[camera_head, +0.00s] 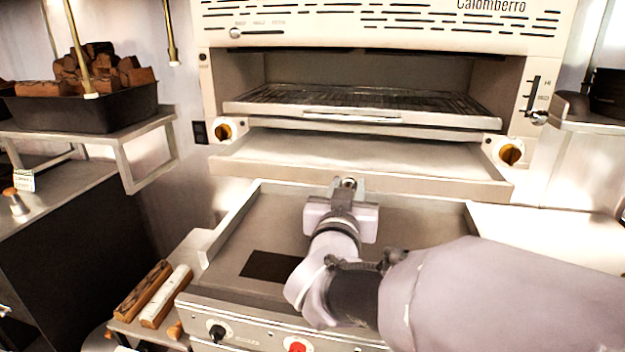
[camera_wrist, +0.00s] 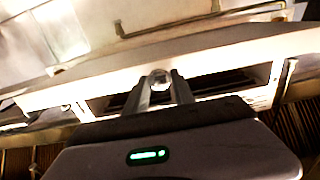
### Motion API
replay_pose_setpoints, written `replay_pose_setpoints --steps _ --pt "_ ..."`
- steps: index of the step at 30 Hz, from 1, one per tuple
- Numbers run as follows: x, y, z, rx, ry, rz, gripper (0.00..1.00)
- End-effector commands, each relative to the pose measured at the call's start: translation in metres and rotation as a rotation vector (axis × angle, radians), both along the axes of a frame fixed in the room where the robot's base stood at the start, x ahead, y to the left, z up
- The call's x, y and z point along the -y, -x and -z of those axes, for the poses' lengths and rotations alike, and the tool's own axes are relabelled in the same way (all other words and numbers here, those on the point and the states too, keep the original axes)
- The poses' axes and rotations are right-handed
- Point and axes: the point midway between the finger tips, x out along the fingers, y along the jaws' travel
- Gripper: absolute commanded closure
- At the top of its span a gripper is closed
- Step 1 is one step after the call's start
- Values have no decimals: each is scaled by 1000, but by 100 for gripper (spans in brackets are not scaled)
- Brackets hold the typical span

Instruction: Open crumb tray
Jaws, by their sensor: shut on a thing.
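The crumb tray (camera_head: 270,158) is the wide, shallow pale tray low in the cream Calomberro grill (camera_head: 380,20). It sticks out in front of the grill body, below the wire rack. My gripper (camera_head: 347,182) is at the middle of the tray's front edge. In the wrist view, my gripper (camera_wrist: 158,88) has its two dark fingers closed on a small, round, shiny knob (camera_wrist: 160,78) at that edge. How the knob joins the tray is hidden by the fingers.
The wire rack (camera_head: 370,100) sits above the tray between two orange-marked knobs. A flat griddle (camera_head: 275,215) lies below my arm. A black bin of firewood (camera_head: 85,108) stands on a shelf at left; more logs (camera_head: 150,295) lie at lower left.

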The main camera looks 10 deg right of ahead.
Motion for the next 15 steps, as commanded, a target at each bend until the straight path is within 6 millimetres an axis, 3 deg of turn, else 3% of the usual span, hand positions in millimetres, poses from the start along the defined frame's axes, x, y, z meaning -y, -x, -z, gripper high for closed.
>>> replay_pose_setpoints --steps 10,11,13,15 --pt "0 1 0 1 0 0 100" --pt "0 1 0 0 0 0 64" --pt "0 1 0 0 0 0 50" --pt "0 1 0 0 0 0 49"
